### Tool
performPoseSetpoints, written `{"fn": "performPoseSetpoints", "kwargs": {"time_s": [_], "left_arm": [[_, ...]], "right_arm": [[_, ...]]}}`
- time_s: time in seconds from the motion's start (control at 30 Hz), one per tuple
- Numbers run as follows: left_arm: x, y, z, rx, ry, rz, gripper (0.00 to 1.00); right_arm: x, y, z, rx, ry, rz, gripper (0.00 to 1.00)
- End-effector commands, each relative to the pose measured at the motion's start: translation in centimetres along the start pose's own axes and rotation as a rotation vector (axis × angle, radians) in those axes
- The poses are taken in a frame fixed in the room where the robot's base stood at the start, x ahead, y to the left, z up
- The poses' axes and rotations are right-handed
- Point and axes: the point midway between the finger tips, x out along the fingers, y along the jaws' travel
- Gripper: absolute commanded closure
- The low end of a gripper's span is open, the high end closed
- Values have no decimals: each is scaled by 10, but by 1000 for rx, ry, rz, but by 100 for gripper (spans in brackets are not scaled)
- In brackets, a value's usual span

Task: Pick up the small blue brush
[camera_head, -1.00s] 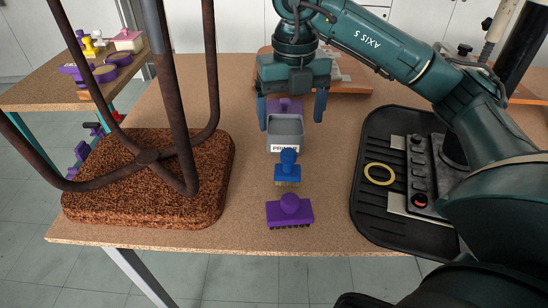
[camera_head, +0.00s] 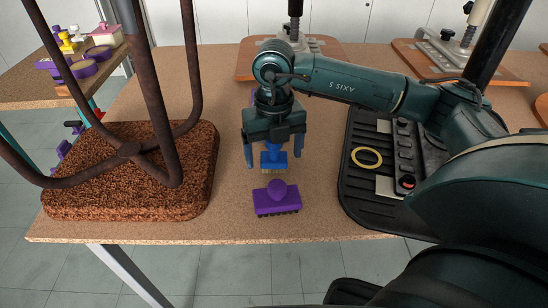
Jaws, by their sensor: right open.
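The small blue brush (camera_head: 273,160) stands upright on the wooden table, bristles down, in the middle of the head view. My right gripper (camera_head: 273,158) is above and around it, with one blue finger at each side of the brush. The fingers are open, and gaps show between them and the brush. The top of the brush handle is partly hidden by the gripper body. A purple brush (camera_head: 277,198) stands just in front of the blue one. My left gripper does not show.
A rusty-legged chair with a brown seat (camera_head: 130,180) lies upside down at the left. A black tray (camera_head: 365,205) with a yellow ring (camera_head: 367,157) is at the right. The grey primer container is hidden behind my gripper.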

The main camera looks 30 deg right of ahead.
Motion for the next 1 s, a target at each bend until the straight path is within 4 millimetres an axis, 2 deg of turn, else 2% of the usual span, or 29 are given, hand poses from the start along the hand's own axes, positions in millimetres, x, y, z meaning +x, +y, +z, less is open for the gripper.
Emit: {"fn": "performPoseSetpoints", "kwargs": {"time_s": [0.27, 0.83, 1.0], "left_arm": [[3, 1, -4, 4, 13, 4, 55], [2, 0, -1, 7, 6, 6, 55], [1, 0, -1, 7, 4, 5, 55]], "right_arm": [[2, 0, 0, 1, -1, 0, 18], [1, 0, 0, 1, -1, 0, 65], [1, 0, 0, 1, -1, 1, 66]]}}
